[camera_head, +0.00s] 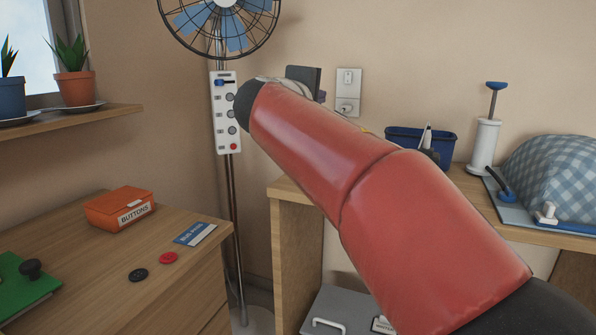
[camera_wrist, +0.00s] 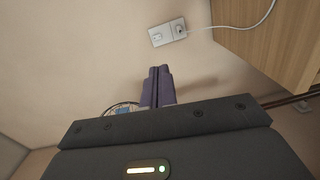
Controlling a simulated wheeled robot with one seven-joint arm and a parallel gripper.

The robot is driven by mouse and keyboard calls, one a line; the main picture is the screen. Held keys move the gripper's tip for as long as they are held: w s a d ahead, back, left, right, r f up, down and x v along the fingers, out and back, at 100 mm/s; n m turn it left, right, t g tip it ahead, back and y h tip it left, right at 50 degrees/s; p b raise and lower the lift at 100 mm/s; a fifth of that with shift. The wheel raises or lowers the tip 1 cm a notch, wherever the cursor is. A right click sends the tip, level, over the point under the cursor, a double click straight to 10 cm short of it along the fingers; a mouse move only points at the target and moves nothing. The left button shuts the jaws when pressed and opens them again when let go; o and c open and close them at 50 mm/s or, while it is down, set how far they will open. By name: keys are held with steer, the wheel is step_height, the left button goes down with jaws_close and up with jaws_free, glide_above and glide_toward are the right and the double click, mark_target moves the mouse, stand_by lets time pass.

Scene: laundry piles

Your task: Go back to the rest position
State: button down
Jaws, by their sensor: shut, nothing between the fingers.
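My red arm reaches up and across the middle of the head view, in front of the wall. At its far end a dark part of my gripper (camera_head: 304,78) shows beside the fan stand; the fingertips are hard to make out there. In the wrist view my gripper (camera_wrist: 158,72) shows its two dark purple fingers side by side, shut with nothing between them. It is in the air, apart from the furniture, with the beige wall behind it.
A fan (camera_head: 220,20) on a pole stands behind my arm. A wooden dresser (camera_head: 75,235) at left holds an orange buttons box (camera_head: 120,209), a red button (camera_head: 168,258) and a black button (camera_head: 138,275). At right a desk (camera_head: 530,236) bears a blue bin (camera_head: 400,140).

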steer(key=s+d+f+m+g+y, duration=0.2)
steer(key=s+d+f+m+g, duration=0.35)
steer(key=s+d+f, duration=0.85)
steer(key=s+a+f+m+g+y, duration=0.2)
steer(key=s+f+m+g+y, duration=0.3)
steer(key=s+f, duration=1.4)
step_height(320, 180, down, 2)
steer(key=shift+s+a+f+m, duration=0.15)
steer(key=shift+f+m, duration=0.1)
steer(key=shift+m, duration=0.6)
